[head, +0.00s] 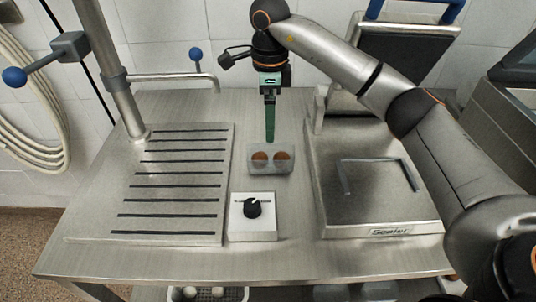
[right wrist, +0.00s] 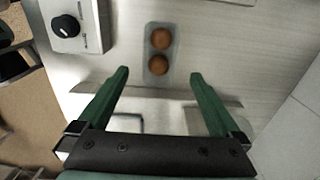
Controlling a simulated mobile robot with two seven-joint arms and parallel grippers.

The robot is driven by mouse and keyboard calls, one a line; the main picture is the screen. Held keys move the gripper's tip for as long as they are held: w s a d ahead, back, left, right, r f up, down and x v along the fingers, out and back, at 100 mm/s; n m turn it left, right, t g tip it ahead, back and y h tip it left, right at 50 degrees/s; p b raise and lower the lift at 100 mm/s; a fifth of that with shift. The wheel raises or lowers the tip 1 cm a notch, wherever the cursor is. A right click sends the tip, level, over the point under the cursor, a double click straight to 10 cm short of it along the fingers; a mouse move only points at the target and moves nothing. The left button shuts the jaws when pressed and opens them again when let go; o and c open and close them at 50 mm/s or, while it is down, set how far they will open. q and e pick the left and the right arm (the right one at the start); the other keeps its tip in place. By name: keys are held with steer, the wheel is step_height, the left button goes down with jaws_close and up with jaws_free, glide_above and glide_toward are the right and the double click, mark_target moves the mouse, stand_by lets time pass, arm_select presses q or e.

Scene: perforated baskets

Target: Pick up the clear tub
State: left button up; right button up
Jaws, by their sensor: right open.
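The clear tub (head: 270,170) is a small see-through container on the steel table, holding two round brown items side by side. It also shows in the right wrist view (right wrist: 157,79), lying ahead of and partly between the green fingertips. My right gripper (head: 270,138) points down just behind the tub in the head view and looks apart from it. In the right wrist view its two green fingers (right wrist: 159,76) are spread wide with nothing between them in their grip. My left gripper is not in view.
A white box with a black knob (head: 252,222) stands in front of the tub. A slotted drain board (head: 180,180) lies to the left, with a steel post and tap. A steel sealer (head: 375,205) stands close on the right. Bare table lies behind the tub.

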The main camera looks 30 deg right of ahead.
mark_target(271, 150)
steer(key=f+p, duration=0.1)
steer(key=f, duration=0.8)
steer(key=shift+d+f, duration=0.2)
steer(key=c, duration=1.2)
